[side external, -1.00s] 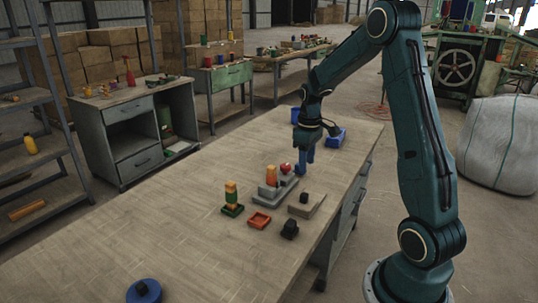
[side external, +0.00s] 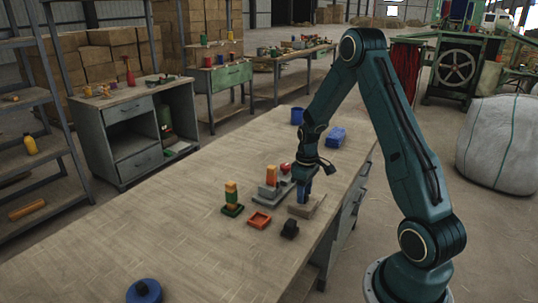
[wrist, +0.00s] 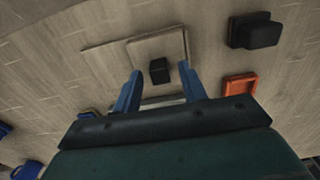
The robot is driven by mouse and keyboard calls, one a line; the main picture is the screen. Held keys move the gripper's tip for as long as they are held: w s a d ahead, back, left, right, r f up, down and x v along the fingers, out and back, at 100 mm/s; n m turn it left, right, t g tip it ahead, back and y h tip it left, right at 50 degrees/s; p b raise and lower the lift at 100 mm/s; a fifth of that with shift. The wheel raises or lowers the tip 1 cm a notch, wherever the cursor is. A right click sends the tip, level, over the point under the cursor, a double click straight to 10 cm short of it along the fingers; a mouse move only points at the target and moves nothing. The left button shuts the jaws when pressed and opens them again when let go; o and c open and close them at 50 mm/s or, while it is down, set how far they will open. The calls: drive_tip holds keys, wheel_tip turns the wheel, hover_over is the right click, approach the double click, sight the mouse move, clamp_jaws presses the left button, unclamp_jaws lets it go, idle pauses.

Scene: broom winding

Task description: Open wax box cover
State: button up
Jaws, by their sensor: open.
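The wax box appears to be the low tan box (side external: 307,211) at the right edge of the workbench. In the wrist view its flat cover (wrist: 145,48) bears a small black knob (wrist: 159,71). My gripper (side external: 304,198) points down over this box. In the wrist view, my gripper (wrist: 160,70) is open, with one blue finger on each side of the knob and gaps between. The knob is hidden behind the fingers in the side view. I cannot tell whether the fingertips touch the cover.
A black block (side external: 289,228), an orange tray (side external: 259,219) and a grey stepped stand (side external: 263,199) with colored pieces stand close by. A blue box (side external: 337,136) and blue cup (side external: 297,116) are farther back. The bench's left half is mostly clear.

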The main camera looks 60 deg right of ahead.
clamp_jaws()
drive_tip(key=shift+d, duration=3.75)
unclamp_jaws()
wheel_tip(320, 180, up, 14)
